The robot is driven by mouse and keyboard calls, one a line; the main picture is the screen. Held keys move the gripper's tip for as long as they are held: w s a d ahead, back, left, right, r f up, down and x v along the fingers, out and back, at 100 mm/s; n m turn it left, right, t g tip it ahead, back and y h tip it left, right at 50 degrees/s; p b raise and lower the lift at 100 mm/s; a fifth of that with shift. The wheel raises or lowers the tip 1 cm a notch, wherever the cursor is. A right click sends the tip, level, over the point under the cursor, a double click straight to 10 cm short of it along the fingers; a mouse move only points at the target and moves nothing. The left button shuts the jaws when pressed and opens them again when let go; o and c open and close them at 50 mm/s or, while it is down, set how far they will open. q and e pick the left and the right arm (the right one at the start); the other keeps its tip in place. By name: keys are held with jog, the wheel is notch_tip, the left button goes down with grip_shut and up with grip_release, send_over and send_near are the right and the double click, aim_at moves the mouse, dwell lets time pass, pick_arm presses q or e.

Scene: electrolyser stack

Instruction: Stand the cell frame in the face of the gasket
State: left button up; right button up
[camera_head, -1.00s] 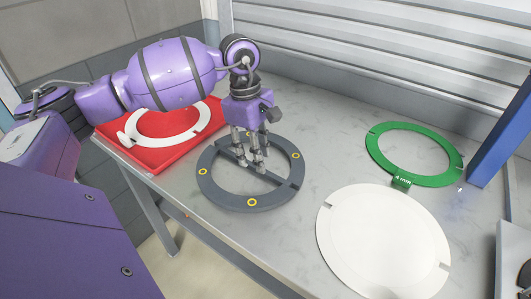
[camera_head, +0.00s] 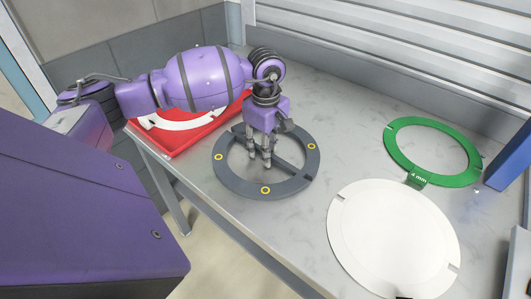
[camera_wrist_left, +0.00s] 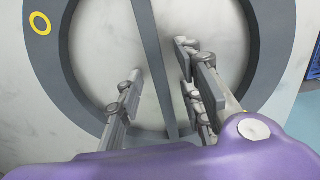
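The dark grey ring with a crossbar and yellow circles (camera_head: 240,181), which looks like the cell frame, lies flat on the table. My left gripper (camera_head: 259,163) points down inside it at the crossbar. In the left wrist view the gripper (camera_wrist_left: 160,62) is open, its fingers apart, one on each side of the crossbar (camera_wrist_left: 150,30). I cannot tell whether they touch it. A white ring (camera_head: 182,124) lies in a red tray (camera_head: 176,144), partly hidden by my arm. A green ring (camera_head: 391,148) has a "4 mm" tag. I cannot tell which ring is the gasket. My right gripper is not in view.
A large white disc with edge notches (camera_head: 395,235) lies at the front right of the table. A blue post (camera_head: 510,160) stands at the right edge. A slatted wall (camera_head: 400,50) closes the back. The table between the grey and green rings is clear.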

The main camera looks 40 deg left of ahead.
pick_arm(q)
grip_shut()
jog(key=shift+w+r, duration=0.1)
jog(key=shift+r, duration=0.05)
